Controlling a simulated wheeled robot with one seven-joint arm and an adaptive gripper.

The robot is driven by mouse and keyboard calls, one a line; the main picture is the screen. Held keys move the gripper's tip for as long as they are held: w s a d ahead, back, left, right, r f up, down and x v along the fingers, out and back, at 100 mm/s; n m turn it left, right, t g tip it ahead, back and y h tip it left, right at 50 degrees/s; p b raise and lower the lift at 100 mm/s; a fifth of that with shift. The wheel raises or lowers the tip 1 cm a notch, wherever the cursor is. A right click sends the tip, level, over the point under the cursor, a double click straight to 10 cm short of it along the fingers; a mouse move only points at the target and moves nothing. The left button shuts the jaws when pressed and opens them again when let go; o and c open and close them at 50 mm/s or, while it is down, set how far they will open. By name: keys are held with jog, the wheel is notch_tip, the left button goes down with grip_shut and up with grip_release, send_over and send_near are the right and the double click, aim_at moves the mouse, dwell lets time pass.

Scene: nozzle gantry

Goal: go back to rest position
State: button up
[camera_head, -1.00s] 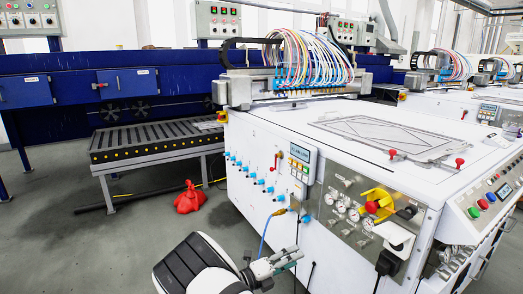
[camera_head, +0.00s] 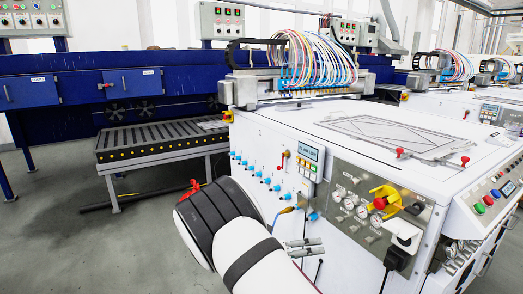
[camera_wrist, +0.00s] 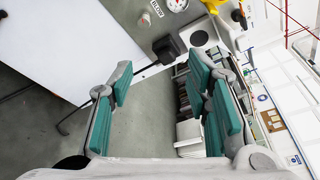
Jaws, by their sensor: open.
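My gripper (camera_head: 303,247) is in front of the lower side of the white machine (camera_head: 285,152) in the head view, partly hidden behind my arm. In the wrist view my gripper (camera_wrist: 168,105) is open, with two teal-padded fingers apart and nothing between them. Grey floor shows between the fingers. The white machine's panel (camera_wrist: 75,40) is at the upper left of the wrist view, apart from the fingers.
The machine's front carries gauges, a yellow-and-red knob (camera_head: 380,203) and a row of blue fittings (camera_head: 259,174). A roller conveyor (camera_head: 160,138) stands at the left. Floor at lower left is clear.

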jog(key=s+d+r+m+g+y, duration=0.4)
jog(key=s+d+r+m, duration=0.1)
jog(key=s+r+m, duration=0.45)
jog(key=s+d+r+m+g+y, duration=0.3)
jog(key=s+d+r+m+y, duration=0.15)
jog(key=s+r+m, duration=0.55)
jog(key=s+a+r+m+t+y, duration=0.1)
jog(key=s+a+m+y, duration=0.15)
jog(key=s+m, duration=0.75)
jog(key=s+a+r+m+t+y, duration=0.15)
jog(key=s+m+y, duration=0.25)
jog(key=s, duration=1.2)
notch_tip(320, 180, up, 27)
jog(key=t+p, duration=0.4)
jog(key=p, duration=2.1)
jog(key=shift+w+f, duration=0.15)
jog(key=shift+d+n, duration=0.15)
jog(key=shift+n, duration=0.1)
